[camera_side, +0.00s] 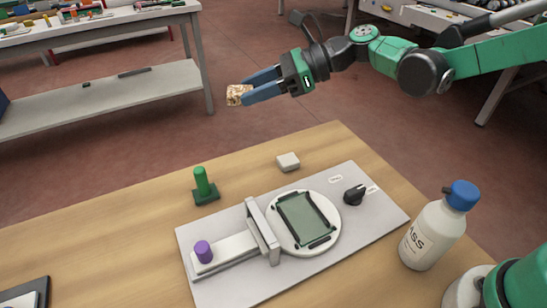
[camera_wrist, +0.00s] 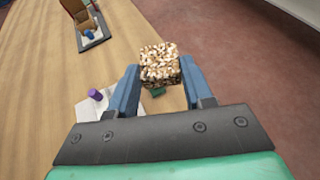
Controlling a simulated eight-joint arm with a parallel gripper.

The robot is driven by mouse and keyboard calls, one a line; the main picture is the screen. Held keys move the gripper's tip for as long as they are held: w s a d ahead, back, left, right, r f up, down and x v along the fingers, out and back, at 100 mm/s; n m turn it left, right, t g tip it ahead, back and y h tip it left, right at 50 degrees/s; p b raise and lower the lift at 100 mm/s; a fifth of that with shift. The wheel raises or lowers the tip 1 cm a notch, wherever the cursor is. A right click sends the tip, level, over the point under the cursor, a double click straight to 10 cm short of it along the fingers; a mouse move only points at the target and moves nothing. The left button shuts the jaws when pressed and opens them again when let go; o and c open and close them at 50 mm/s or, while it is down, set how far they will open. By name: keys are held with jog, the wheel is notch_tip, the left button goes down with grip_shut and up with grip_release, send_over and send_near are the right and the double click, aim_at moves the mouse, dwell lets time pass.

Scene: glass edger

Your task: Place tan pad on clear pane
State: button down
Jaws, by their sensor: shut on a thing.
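A tan speckled pad (camera_side: 236,95) sits between the blue fingertips of my gripper (camera_side: 255,91), which is shut on it. The pad also shows in the wrist view (camera_wrist: 159,66) between the two fingers (camera_wrist: 160,90). In the side view my gripper holds it in the air, above and beyond the table's back edge. The clear pane (camera_side: 306,221) lies in a dark frame on a round white disc (camera_side: 334,232) on the grey machine plate (camera_side: 385,223). The pad is well apart from the pane, up and to its left in the side view. The pane is hidden in the wrist view.
A green peg on a base (camera_side: 202,186), a small whitish block (camera_side: 288,161) and a bottle with a blue cap (camera_side: 433,232) stand on the wooden table. A slide with a purple knob (camera_side: 203,251) and a black dial (camera_side: 354,195) are on the machine plate.

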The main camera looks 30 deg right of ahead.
jog(key=shift+r, duration=0.5)
jog(key=s+d+r+m+t+h, duration=0.1)
jog(key=d+r+m+t+h, duration=0.35)
jog(key=d, duration=0.35)
jog(key=s+d+r+m+t+h, duration=0.1)
jog(key=d+r+m+t+h, duration=0.25)
jog(key=d+m, duration=0.4)
jog(key=n+g+y, duration=0.9)
jog(key=n+g, duration=0.4)
jog(key=n, duration=0.3)
send_over(307, 197)
notch_tip(307, 197, down, 22)
jog(key=shift+r, duration=0.25)
jog(key=shift+c, duration=1.7)
grip_release()
